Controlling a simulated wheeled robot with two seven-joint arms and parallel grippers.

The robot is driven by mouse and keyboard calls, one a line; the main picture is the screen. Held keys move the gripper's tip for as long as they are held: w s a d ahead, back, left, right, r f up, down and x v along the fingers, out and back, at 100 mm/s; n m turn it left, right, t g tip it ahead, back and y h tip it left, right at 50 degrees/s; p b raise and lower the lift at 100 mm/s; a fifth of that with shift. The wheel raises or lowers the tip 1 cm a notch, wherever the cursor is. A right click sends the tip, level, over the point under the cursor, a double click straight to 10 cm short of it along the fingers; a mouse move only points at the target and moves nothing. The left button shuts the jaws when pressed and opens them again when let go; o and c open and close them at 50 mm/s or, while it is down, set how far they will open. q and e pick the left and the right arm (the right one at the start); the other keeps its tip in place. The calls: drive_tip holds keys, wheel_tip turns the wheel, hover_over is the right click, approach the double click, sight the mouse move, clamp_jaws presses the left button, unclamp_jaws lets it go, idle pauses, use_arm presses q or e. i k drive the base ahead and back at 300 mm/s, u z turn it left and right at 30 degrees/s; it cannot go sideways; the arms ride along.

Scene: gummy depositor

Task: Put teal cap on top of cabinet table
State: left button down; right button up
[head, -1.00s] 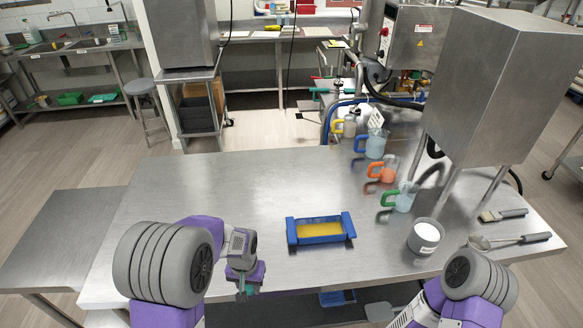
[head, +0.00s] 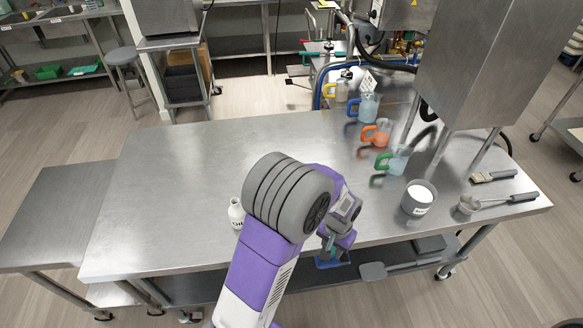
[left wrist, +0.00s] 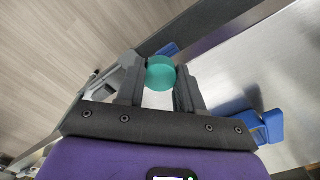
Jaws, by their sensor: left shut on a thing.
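A teal cap (left wrist: 161,73) is held between the fingers of my left gripper (left wrist: 160,85) in the left wrist view. In the head view the left gripper (head: 333,243) is at the front edge of the steel table (head: 200,170), mostly hidden by its own wrist, with only a small bit of teal showing. A steel cabinet (head: 490,65) on legs stands at the table's right side. My right gripper is not in view.
A white bottle (head: 236,213) stands left of my arm. Jugs with green (head: 398,160), orange (head: 377,134) and blue (head: 366,108) handles stand at right, with a grey cup (head: 418,198) nearby. A brush (head: 494,176) lies farther right. The table's left part is clear.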

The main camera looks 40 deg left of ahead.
sight(174, 225)
drive_tip(key=z, duration=1.55)
drive_tip(key=k, duration=1.3)
drive_tip(key=u, duration=2.1)
drive_tip(key=i, duration=0.5)
drive_tip(key=z, duration=0.1)
